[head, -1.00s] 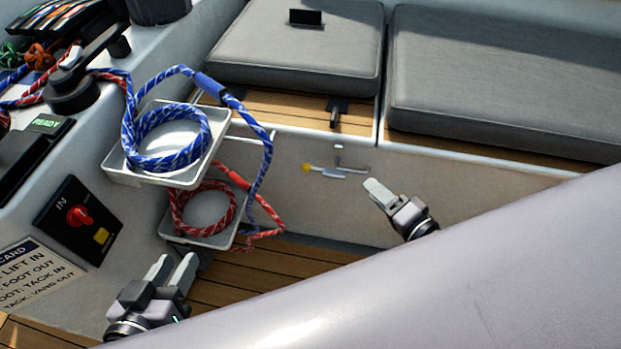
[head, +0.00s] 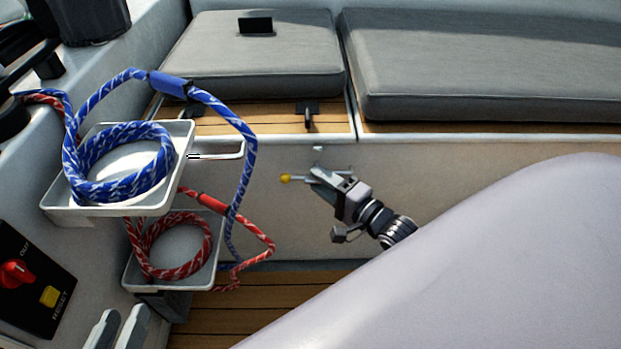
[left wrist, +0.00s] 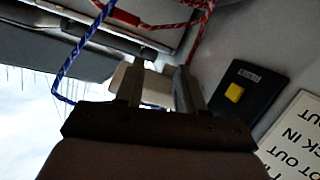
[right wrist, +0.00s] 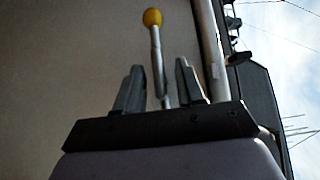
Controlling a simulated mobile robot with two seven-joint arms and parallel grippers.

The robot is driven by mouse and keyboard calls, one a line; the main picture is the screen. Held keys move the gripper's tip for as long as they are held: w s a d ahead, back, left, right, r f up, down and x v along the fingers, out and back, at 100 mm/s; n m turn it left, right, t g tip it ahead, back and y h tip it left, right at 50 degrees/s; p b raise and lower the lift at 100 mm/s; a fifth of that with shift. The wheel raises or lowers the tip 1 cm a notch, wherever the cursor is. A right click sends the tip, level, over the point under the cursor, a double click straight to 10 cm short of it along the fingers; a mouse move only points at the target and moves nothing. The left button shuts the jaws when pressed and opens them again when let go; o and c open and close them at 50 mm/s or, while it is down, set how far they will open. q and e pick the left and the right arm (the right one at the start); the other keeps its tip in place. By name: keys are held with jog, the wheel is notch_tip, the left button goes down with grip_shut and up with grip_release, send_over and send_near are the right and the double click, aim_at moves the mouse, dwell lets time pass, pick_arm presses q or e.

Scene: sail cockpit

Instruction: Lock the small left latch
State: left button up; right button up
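A small latch lever with a yellow ball knob (head: 286,179) lies roughly level on the pale front wall under the seat; a small catch plate (head: 319,148) sits above it. My right gripper (head: 318,180) is at the lever, just right of the knob. In the right wrist view the yellow knob (right wrist: 153,17) is beyond the fingertips, and the thin metal rod runs between the fingers. My right gripper (right wrist: 160,66) is open, with gaps beside the rod. My left gripper (head: 122,312) is open and empty at the bottom left; its fingers also show apart in the left wrist view (left wrist: 158,70).
Two white trays hold a blue rope coil (head: 120,160) and a red rope coil (head: 172,245), left of the lever. Dark hinges or catches (head: 308,116) sit on the wooden seat edge. A switch panel (head: 30,280) is at lower left.

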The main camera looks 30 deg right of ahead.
jog(key=b+x, duration=0.1)
jog(key=x, duration=0.2)
pick_arm(q)
jog(key=shift+s+a+m+t, duration=0.1)
jog(key=shift+a+m+t, duration=0.2)
jog(key=shift+a+t, duration=0.1)
pick_arm(e)
jog(key=shift+w, duration=0.15)
grip_shut()
pick_arm(q)
jog(key=shift+r, duration=0.1)
